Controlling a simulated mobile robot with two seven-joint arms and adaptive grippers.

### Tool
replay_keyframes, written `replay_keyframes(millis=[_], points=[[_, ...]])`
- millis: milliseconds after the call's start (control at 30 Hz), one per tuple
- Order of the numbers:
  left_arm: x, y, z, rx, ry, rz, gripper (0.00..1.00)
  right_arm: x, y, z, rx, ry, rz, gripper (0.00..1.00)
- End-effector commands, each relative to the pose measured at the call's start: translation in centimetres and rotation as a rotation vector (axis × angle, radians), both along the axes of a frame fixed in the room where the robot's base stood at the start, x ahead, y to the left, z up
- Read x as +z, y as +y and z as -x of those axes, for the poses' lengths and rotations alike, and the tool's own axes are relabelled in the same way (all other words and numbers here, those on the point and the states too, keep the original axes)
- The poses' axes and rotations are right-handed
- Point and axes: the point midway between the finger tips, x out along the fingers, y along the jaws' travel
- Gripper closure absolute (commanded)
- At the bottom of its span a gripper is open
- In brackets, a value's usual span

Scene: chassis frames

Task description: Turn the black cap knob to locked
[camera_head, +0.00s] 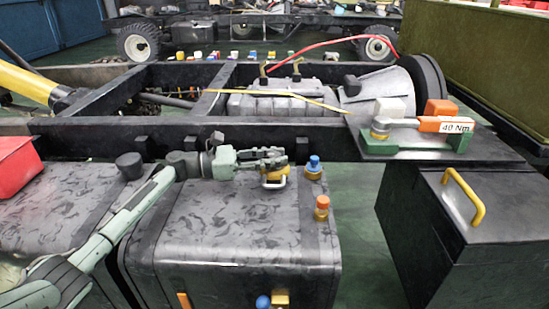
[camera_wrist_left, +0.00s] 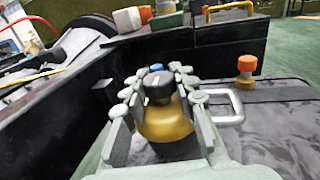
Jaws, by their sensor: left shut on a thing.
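The black cap knob (camera_wrist_left: 158,90) sits on a rounded gold base (camera_wrist_left: 166,122) on top of the dark tank (camera_head: 235,225). In the left wrist view it stands between the two grey fingers of my left gripper (camera_wrist_left: 153,78), which are shut on it. In the head view my left gripper (camera_head: 272,158) reaches in from the left over the gold base, and its fingers hide most of the knob. A silver loop handle (camera_wrist_left: 222,106) sticks out beside the base. I cannot read any lock mark. My right gripper is not in view.
A blue-capped gold fitting (camera_head: 314,166) and an orange-capped one (camera_head: 322,207) stand close by on the right. The black chassis rail (camera_head: 250,138) runs behind. At the right are a torque tool marked 40 Nm (camera_head: 455,126) and a box with a yellow handle (camera_head: 475,195).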

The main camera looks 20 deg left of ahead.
Motion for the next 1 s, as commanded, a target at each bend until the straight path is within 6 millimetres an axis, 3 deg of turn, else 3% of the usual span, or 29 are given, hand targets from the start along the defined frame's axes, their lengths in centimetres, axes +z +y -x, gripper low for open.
replay_keyframes(millis=[67, 100, 267, 667, 1000], points=[[0.2, -0.1, -0.1, 0.001, -0.003, 0.002, 1.0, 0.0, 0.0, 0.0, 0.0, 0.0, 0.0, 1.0], [0.2, -0.1, -0.1, 0.001, -0.003, 0.002, 0.71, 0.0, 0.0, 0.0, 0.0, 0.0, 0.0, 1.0], [0.1, 0.0, 0.0, 0.0, -0.003, 0.002, 0.52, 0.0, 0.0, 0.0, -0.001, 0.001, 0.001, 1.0], [0.0, 0.6, 0.3, 0.002, 0.0, 0.0, 0.51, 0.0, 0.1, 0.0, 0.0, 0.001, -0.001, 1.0], [-0.1, 6.5, 3.4, 0.003, 0.001, 0.0, 0.51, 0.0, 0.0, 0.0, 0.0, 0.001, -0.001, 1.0]])
